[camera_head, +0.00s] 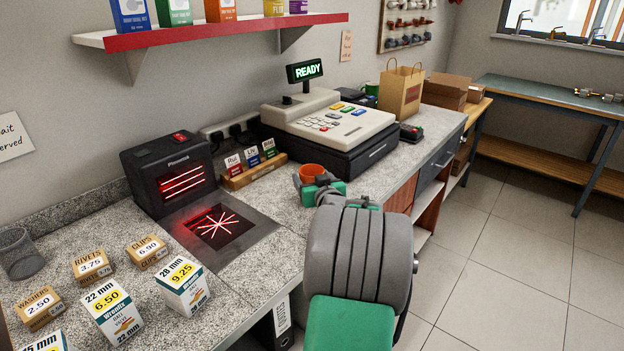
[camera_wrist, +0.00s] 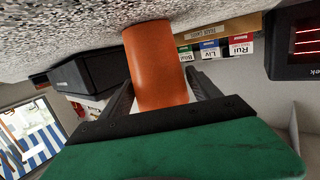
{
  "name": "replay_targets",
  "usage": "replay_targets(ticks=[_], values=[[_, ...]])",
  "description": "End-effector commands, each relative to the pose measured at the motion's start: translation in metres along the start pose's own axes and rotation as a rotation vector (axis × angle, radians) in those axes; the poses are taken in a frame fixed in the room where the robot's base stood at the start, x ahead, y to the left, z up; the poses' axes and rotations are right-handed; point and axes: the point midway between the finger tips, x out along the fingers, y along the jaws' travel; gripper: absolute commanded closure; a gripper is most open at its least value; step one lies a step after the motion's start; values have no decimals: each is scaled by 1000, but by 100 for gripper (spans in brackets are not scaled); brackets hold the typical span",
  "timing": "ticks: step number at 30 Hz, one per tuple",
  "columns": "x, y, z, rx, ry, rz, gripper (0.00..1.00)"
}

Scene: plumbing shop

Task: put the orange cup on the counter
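In the wrist view, which is upside down, the cup (camera_wrist: 157,62) fills the space between the fingers of my gripper (camera_wrist: 160,90). In the head view my gripper (camera_head: 322,188) partly hides the cup's lower part. The speckled grey counter (camera_head: 245,283) lies beneath; whether the cup's base touches it cannot be told.
The cash register (camera_head: 335,125), a card reader (camera_head: 411,132), a paper bag (camera_head: 401,90) and a rack of labelled cards (camera_head: 255,168) stand behind. The lit scanner (camera_head: 170,175) is to the left, with several small boxes (camera_head: 184,285) and a mesh cup (camera_head: 18,253) beyond.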

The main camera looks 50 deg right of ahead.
Motion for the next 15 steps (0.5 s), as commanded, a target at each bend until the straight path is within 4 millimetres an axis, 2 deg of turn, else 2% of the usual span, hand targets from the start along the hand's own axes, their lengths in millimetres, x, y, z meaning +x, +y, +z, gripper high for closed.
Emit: replay_targets(ticks=[5,13,15], values=[[0,0,0,0,0,0,15],[-1,0,-4,0,0,0,15],[-7,1,-4,-1,1,2,15]])
